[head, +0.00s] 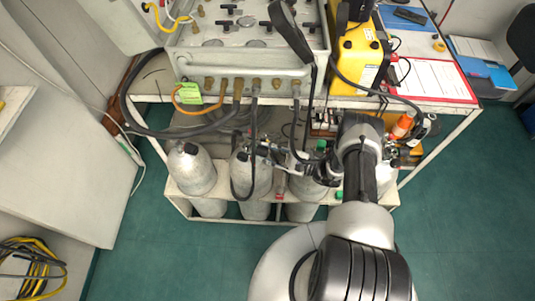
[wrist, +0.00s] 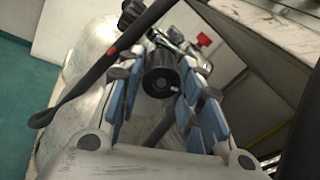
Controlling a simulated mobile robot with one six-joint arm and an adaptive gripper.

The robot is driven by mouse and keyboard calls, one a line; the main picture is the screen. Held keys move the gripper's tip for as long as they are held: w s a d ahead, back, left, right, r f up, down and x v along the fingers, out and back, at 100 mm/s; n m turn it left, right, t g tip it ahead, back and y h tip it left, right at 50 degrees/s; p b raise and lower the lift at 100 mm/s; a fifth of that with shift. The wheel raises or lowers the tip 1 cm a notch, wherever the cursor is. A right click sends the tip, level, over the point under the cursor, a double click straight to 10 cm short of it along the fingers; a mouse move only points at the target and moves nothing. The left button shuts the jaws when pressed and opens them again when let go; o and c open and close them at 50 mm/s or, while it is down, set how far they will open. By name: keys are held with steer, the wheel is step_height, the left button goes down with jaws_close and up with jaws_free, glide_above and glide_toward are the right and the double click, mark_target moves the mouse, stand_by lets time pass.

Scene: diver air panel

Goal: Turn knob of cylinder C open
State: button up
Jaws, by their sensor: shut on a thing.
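A black ribbed valve knob (wrist: 160,80) sits between the blue-padded fingers of my gripper (wrist: 157,108) in the wrist view. The fingers are shut on it, one on each side. My gripper (head: 297,163) also shows in the head view, small and dark, over the tops of the grey cylinders and largely merged with the valves and hoses there. The cylinder under it (head: 305,188) is partly hidden by my gripper and arm. I cannot read a letter on any cylinder, nor tell how far the knob is turned.
Two more cylinders stand to the left, one at the far left (head: 190,170) and one in the middle (head: 250,180). A black hose (wrist: 105,62) crosses close to my left finger. The bench with the air panel (head: 240,60) overhangs behind.

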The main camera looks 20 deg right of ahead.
steer(key=n+b, duration=0.2)
steer(key=n, duration=0.4)
steer(key=shift+f+n, duration=0.1)
steer(key=shift+n, duration=0.2)
steer(key=n+b, duration=0.1)
steer(key=n, duration=0.5)
steer(key=shift+d+n, duration=0.1)
steer(key=shift+n, duration=0.2)
steer(key=n, duration=0.6)
steer(key=shift+w+n+g+y, duration=0.1)
steer(key=shift+n+g+y, duration=0.2)
steer(key=n, duration=0.6)
steer(key=shift+r, duration=0.2)
steer(key=shift+n, duration=0.3)
steer(key=o, duration=1.1)
